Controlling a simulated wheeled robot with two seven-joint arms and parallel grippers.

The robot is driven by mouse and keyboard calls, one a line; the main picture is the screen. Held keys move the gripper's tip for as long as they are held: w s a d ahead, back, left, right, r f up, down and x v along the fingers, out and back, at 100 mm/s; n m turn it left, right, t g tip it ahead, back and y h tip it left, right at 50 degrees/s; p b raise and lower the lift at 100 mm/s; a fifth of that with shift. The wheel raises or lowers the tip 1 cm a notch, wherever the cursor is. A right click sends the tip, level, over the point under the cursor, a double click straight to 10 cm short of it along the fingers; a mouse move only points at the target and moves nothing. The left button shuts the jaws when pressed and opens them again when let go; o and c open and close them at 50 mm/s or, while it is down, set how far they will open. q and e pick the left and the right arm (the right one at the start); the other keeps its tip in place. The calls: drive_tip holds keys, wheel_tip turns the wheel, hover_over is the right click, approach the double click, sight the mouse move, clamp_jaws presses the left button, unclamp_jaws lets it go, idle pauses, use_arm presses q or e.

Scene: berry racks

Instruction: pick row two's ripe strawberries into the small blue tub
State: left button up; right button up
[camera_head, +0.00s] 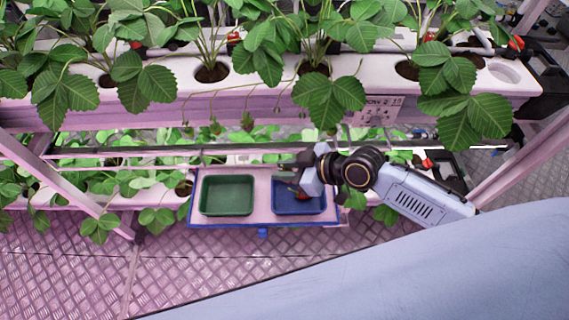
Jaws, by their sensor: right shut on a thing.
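A small blue tub (287,208) stands on the right of a shelf tray in front of the rack. My right gripper (303,188) is over the blue tub, its arm coming in from the right. It is shut on a red strawberry (302,196), of which only a little shows low at the tub. I cannot tell whether the berry touches the tub floor. Several small berries hang on stems below the upper planter (200,108), marked with a row two label (378,111); they look greenish or dull. My left gripper is not in view.
A green tub (227,195) stands left of the blue one on the pink, blue-edged tray (262,180). Leafy plants overhang the upper planter's edge. A lower row of plants (110,180) lies behind the tray. Metal floor in front is clear.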

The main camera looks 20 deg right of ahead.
drive_tip(key=shift+f+b, duration=2.7)
drive_tip(key=shift+f, duration=0.25)
drive_tip(key=o, duration=0.7)
drive_tip(key=shift+o, duration=0.5)
drive_tip(key=o, duration=0.7)
drive_tip(key=shift+r, duration=0.2)
